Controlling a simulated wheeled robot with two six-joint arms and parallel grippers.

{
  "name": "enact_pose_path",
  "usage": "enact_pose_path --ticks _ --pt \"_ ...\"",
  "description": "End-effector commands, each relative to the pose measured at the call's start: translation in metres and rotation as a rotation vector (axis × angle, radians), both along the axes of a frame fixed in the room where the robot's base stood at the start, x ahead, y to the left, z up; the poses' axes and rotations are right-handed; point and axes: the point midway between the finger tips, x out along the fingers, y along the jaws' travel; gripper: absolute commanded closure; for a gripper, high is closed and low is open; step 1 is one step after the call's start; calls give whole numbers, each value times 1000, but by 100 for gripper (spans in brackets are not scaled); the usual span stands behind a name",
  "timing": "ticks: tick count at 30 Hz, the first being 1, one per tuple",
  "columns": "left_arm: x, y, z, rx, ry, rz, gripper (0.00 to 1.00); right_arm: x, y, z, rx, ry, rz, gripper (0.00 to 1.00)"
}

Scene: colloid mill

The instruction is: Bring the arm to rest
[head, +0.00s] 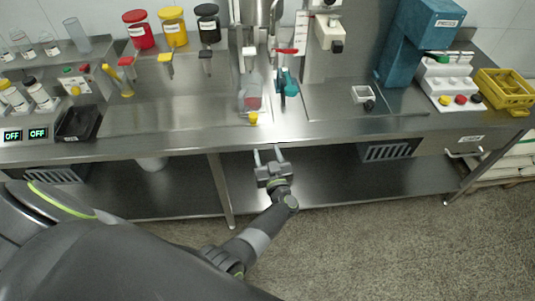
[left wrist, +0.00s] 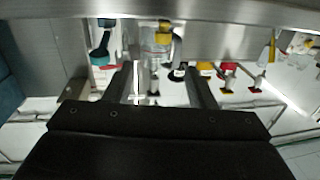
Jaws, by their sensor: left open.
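My left gripper (head: 267,156) is in front of the bench's front edge, near the middle, with its two fingers apart and nothing between them. In the left wrist view the gripper's fingers (left wrist: 165,84) point toward the bench, spread and empty. The left arm reaches up from the bottom of the head view. My right gripper does not show in either view.
The steel bench (head: 180,120) runs across the view. A clear beaker with red contents (head: 253,103) stands beyond the gripper. A black tray (head: 77,123) is at left and a yellow crate (head: 504,91) at right. The floor (head: 360,250) in front is clear.

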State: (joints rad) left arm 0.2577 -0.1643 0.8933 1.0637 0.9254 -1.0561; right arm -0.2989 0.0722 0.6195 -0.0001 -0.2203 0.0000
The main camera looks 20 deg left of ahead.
Motion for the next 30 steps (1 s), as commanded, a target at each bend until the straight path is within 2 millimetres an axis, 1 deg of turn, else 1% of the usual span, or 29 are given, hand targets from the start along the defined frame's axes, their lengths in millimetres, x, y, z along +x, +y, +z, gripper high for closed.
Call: enact_pose_path --ticks 8,10,11,13,14,15,16,17,18,20,21,23,24,26,27,29,30 --pt "0 0 0 1 1 -1 50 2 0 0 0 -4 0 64" --pt "-2 1 -7 1 9 -15 50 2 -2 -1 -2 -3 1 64" --pt "-5 1 -13 3 16 -30 50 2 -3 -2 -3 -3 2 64" --pt "-13 1 -36 2 45 -87 50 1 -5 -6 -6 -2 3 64" --pt "-20 1 -51 -1 67 -124 50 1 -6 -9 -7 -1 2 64" --pt "-30 0 -74 -9 104 -179 50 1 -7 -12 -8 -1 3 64" --pt "-39 0 -92 -17 137 -223 50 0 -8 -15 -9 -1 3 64" --pt "-50 -1 -111 -30 174 -266 50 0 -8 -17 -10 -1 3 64" --pt "-66 -2 -137 -50 230 -322 50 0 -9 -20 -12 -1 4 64" --pt "-93 -3 -174 -86 318 -393 50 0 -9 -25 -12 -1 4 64" --pt "-112 -3 -198 -110 380 -432 50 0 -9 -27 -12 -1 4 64" --pt "-144 -2 -231 -152 477 -480 50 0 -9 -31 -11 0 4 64" --pt "-166 -1 -252 -179 542 -505 50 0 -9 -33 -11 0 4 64" --pt "-202 3 -281 -221 642 -532 50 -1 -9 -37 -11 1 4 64" --pt "-227 6 -299 -249 710 -545 50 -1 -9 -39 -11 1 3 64" --pt "-266 11 -324 -290 814 -554 50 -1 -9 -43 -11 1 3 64" --pt "-293 15 -339 -316 885 -555 50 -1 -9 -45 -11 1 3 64"
